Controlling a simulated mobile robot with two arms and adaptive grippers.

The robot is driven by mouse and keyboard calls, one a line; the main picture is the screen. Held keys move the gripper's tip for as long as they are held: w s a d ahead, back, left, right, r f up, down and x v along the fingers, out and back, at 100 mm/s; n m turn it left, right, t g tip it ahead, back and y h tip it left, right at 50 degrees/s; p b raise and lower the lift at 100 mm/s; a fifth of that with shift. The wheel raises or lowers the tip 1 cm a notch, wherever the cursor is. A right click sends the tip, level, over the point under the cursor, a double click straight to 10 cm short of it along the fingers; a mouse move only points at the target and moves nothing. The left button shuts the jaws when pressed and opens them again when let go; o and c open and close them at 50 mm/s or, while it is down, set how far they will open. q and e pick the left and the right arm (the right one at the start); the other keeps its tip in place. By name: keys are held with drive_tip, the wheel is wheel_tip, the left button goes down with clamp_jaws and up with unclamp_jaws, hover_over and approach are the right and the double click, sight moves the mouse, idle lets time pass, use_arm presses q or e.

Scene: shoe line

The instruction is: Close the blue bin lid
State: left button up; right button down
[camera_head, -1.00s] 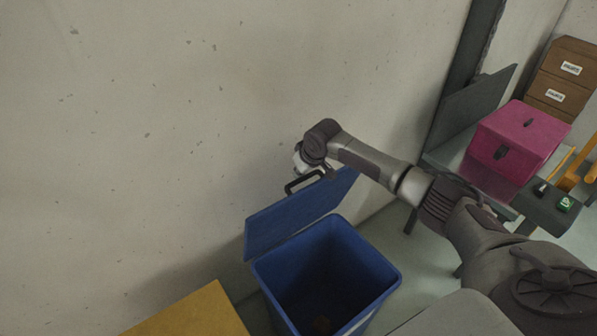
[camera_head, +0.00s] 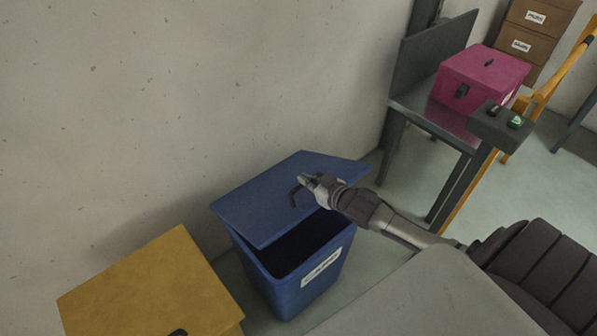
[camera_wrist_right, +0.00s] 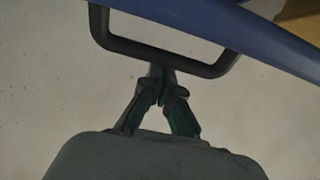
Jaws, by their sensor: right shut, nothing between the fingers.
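The blue bin (camera_head: 287,293) stands by the wall with a white label on its front. Its blue lid (camera_head: 262,207) is tilted over it, partly lowered, with a dark gap showing along the front. My right gripper (camera_head: 306,181) is at the lid's dark handle (camera_head: 293,195). In the right wrist view my right gripper (camera_wrist_right: 161,78) has its fingertips together at the lower bar of the handle (camera_wrist_right: 165,57), with nothing between them. Contact with the bar is hard to tell. The lid's blue edge (camera_wrist_right: 250,36) crosses the top there. My left gripper is not in view.
A yellow bin (camera_head: 150,292) stands to the left of the blue bin. A grey table (camera_head: 437,120) with a pink box (camera_head: 484,75) is at the right, with brown drawers (camera_head: 530,30) behind. An orange rail (camera_head: 555,75) stands beside them. Open floor lies at right.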

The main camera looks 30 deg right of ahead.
sight(314, 200)
drive_tip(key=s+f+t+b, duration=0.1)
drive_tip(key=f, duration=0.1)
drive_tip(key=s+f+t+b, duration=0.1)
drive_tip(key=f, duration=0.1)
drive_tip(key=s+f+t+b, duration=0.1)
drive_tip(key=f+b, duration=0.1)
drive_tip(key=shift+s+d, duration=0.2)
drive_tip(key=shift+d, duration=0.05)
drive_tip(key=s+f+b, duration=0.5)
drive_tip(key=f+b, duration=0.2)
drive_tip(key=f, duration=0.4)
drive_tip(key=shift+d+f, duration=0.15)
drive_tip(key=shift+f, duration=0.15)
wheel_tip(314, 200, up, 5)
drive_tip(key=w+p, duration=0.2)
drive_tip(key=p, duration=0.2)
drive_tip(key=s+d+b, duration=0.1)
drive_tip(key=s, duration=0.9)
drive_tip(key=shift+d+f, duration=0.25)
drive_tip(key=shift+f, duration=0.15)
